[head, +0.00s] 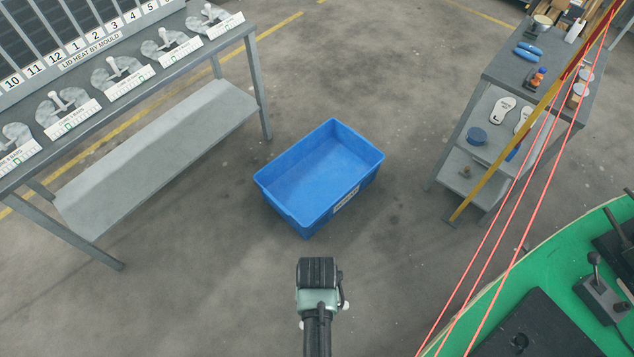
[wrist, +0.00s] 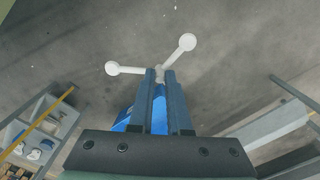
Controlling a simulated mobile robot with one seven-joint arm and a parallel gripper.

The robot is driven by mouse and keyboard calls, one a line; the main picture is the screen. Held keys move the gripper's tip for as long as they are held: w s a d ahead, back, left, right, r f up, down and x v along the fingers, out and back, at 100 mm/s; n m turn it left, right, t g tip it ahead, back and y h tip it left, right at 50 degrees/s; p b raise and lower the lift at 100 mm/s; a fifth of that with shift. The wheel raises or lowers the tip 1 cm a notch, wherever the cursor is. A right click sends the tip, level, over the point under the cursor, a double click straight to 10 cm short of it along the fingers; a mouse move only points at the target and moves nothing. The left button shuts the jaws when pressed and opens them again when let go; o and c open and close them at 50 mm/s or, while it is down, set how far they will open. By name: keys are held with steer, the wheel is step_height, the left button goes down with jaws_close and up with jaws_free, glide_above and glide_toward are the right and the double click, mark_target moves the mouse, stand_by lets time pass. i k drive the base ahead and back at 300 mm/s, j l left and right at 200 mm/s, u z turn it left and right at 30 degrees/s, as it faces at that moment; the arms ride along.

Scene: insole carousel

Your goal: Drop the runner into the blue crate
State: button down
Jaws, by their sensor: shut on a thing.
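The blue crate (head: 312,222) stands on the floor in the middle of the head view and looks empty. Part of the blue crate (wrist: 124,116) also shows behind my fingers in the wrist view. My gripper (wrist: 160,78) is shut on the runner (wrist: 187,43), a white forked piece with round ends that sticks out past the fingertips. In the head view my wrist is just in front of the crate's near side. It hides my fingers there, and only small white bits show at its sides.
A grey bench (head: 190,52) with several moulds stands at the left. A grey shelf unit (head: 497,75) with insoles and jars stands at the right. A green round table (head: 455,335) is at the lower right, beside red cords (head: 508,205) and a yellow post (head: 475,190).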

mark_target(324, 184)
steer(key=i+l+u, duration=0.25)
steer(key=i+l, duration=0.65)
steer(key=i, duration=0.45)
steer(key=i+l+u, duration=0.3)
steer(key=i+l, duration=0.85)
steer(key=i, duration=0.1)
